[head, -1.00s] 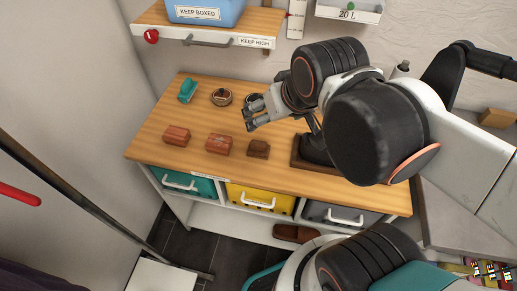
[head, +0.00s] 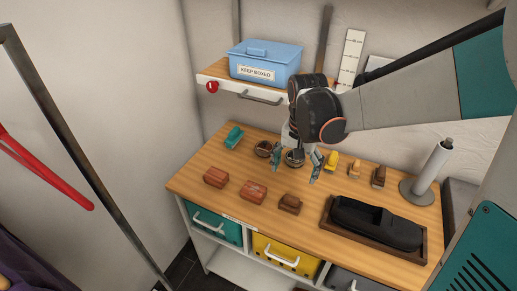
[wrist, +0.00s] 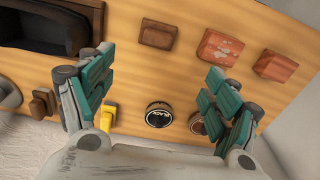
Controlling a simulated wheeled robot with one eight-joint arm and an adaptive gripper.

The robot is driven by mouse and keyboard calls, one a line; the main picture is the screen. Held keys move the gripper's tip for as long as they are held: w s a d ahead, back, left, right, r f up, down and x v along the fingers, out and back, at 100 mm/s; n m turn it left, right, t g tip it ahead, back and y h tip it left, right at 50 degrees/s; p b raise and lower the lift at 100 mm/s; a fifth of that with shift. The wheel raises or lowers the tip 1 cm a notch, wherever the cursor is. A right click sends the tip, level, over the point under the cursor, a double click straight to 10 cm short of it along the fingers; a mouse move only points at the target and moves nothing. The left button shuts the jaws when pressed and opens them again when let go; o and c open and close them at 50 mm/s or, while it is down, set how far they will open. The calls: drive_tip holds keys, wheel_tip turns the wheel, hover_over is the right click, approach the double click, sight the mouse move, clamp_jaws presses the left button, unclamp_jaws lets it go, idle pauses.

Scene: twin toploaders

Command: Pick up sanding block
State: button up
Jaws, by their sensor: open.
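My gripper (head: 297,165) points down over the middle of the wooden bench, open and empty. In the wrist view its teal-padded fingers (wrist: 158,72) are wide apart. Between them show a round dark tin (wrist: 158,114) and, farther off, a dark brown block (wrist: 158,34), which is also in the head view (head: 289,204). Two reddish-brown blocks, one left (head: 216,177) and one with pale marks (head: 253,191), lie left of it. A teal item (head: 234,137) and a yellow item (head: 331,162) lie farther back. I cannot tell for certain which is the sanding block.
A second tin (head: 263,148) is beside my gripper. Small brown brushes (head: 378,176) and a grey upright roll (head: 430,172) are to the right. A shelf with a blue box (head: 265,64) overhangs the bench's back.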

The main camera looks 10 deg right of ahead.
sight(292, 197)
wheel_tip(292, 197, down, 10)
drive_tip(key=b, duration=0.3)
drive_tip(key=shift+w, duration=0.15)
drive_tip(key=f+b, duration=0.1)
drive_tip(key=f, duration=0.1)
drive_tip(key=f+b, duration=0.1)
drive_tip(key=f, duration=0.2)
drive_tip(key=shift+s+d+f+b, duration=0.1)
drive_tip(key=shift+s+b, duration=0.1)
drive_tip(key=shift+b, duration=0.1)
drive_tip(key=c, duration=1.2)
drive_tip(key=shift+r, duration=0.25)
drive_tip(key=shift+c, duration=0.2)
wheel_tip(292, 197, up, 20)
drive_tip(key=p, duration=0.7)
drive_tip(key=shift+f, duration=0.15)
drive_tip(key=shift+o, duration=1.4)
drive_tip(key=shift+c, duration=0.3)
